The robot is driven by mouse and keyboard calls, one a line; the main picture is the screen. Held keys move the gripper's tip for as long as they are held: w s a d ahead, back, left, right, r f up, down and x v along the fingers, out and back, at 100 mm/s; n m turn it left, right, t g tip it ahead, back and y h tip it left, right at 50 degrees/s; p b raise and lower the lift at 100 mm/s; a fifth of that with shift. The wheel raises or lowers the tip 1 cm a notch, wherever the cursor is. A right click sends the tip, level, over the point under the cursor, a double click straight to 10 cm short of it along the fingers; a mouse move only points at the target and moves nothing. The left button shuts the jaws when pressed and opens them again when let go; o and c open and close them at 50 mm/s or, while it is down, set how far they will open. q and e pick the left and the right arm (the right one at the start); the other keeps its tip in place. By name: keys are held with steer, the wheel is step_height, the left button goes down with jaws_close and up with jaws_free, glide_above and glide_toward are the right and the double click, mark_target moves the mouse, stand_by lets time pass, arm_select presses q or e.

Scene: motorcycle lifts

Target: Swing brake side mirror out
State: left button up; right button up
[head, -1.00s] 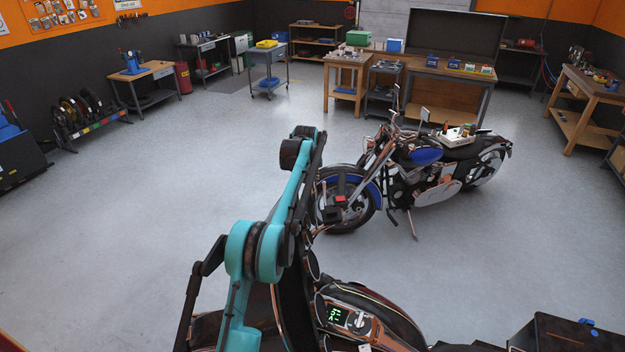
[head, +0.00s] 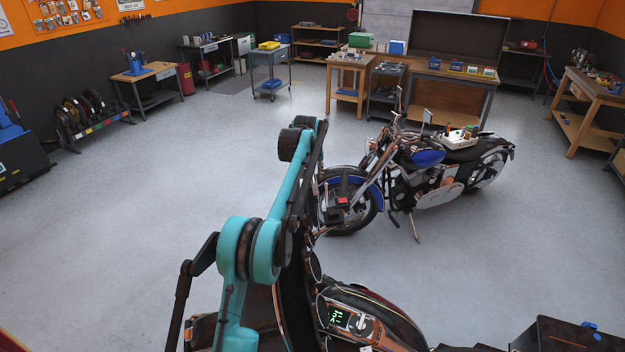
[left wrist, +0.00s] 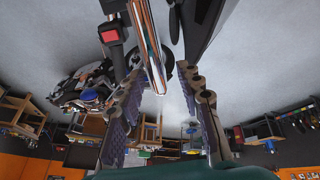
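The near motorcycle (head: 385,305) is at the bottom of the head view, with a lit green display on its dash. A handlebar control with a red switch (head: 342,201) sticks out beyond my arm; the red switch also shows in the left wrist view (left wrist: 109,36). I cannot clearly pick out the brake side mirror; my arm may cover it in the head view. My left gripper (left wrist: 160,73) is open in the left wrist view, its two ridged fingers apart. A shiny striped edge (left wrist: 147,45) reaches toward the gap; contact cannot be told. My right gripper is not in view.
A dark box (head: 565,337) is at the bottom right. Workbenches and a grey cart (head: 270,72) line the back.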

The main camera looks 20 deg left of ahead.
arm_select(q)
steer(key=v, duration=0.7)
stand_by(0.3)
